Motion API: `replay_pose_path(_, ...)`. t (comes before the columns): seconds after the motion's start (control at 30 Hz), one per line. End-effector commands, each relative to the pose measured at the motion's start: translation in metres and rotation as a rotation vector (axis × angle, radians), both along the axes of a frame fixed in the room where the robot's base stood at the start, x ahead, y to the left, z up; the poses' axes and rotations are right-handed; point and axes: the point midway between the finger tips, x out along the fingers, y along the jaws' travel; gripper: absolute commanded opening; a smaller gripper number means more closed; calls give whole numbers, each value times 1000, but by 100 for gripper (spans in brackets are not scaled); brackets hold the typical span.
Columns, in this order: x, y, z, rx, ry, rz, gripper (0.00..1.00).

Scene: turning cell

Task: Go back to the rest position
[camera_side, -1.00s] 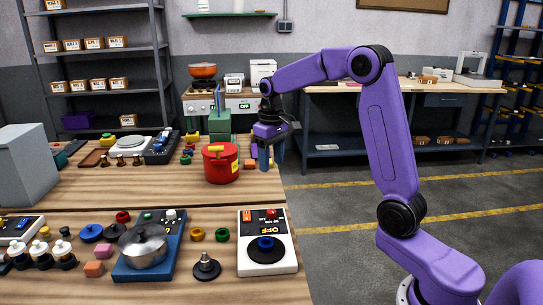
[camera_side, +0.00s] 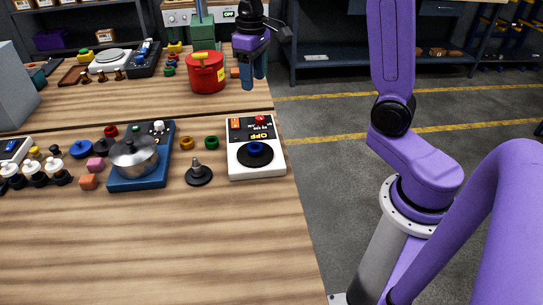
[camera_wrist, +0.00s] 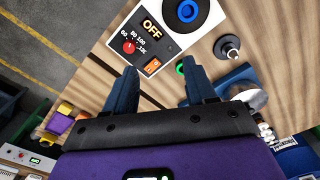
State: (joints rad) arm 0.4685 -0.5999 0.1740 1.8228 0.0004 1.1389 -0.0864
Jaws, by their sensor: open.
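My gripper (camera_side: 253,78) hangs with its fingers pointing down near the right edge of the table, to the right of the red pot. In the wrist view my gripper (camera_wrist: 160,85) is open, with its two blue fingers apart and nothing held between them. The white device (camera_side: 256,150) with an OFF display lies ahead of the fingers in the wrist view (camera_wrist: 160,35). A blue ring (camera_side: 256,147) sits on its black round plate. No mark for a rest position shows.
A red pot (camera_side: 207,74) stands left of my gripper. A black cone-shaped stand (camera_side: 198,177), a green ring (camera_side: 211,142) and a steel pot (camera_side: 135,157) on a blue device (camera_side: 160,178) lie nearer. The table's front (camera_side: 150,250) is bare.

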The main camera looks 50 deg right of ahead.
Motion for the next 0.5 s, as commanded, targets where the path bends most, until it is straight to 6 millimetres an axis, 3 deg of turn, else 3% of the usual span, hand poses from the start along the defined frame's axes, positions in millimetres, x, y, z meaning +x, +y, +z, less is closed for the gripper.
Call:
replay_pose_path(0.2, -50, 43, -4, 1, -6, 180, 55)
replay_pose_path(0.5, -131, 78, -14, 5, -12, 422, 55)
